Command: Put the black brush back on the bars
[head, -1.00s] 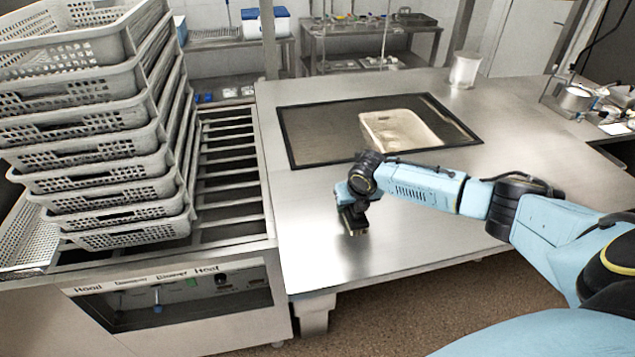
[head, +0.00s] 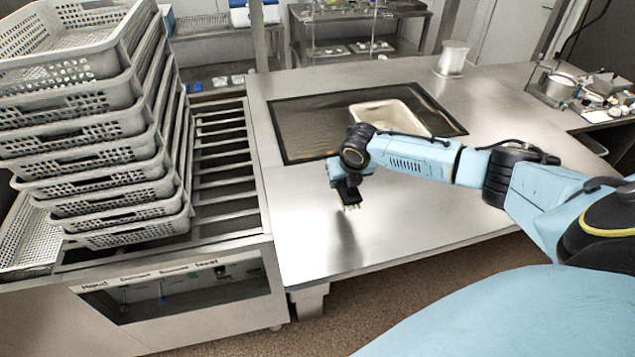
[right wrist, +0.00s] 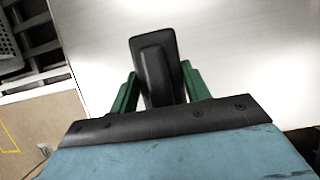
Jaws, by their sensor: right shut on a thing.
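The black brush (right wrist: 155,62) is between the green fingers of my right gripper (right wrist: 158,88) in the right wrist view, its long black body pointing away from the wrist. In the head view my right gripper (head: 349,203) hangs above the steel table, left of its middle; the brush is small and dark there, hard to tell from the gripper. The bars (head: 222,160) are a row of parallel metal slats left of the table, between it and the basket stack. My right gripper is to the right of the bars and apart from them. My left gripper is out of view.
A tall stack of perforated grey baskets (head: 95,150) stands on the left end of the bars. A sink with a pale tray (head: 375,115) lies behind my right gripper. A white container (head: 452,58) stands at the back. The table's front left area (head: 310,240) is clear.

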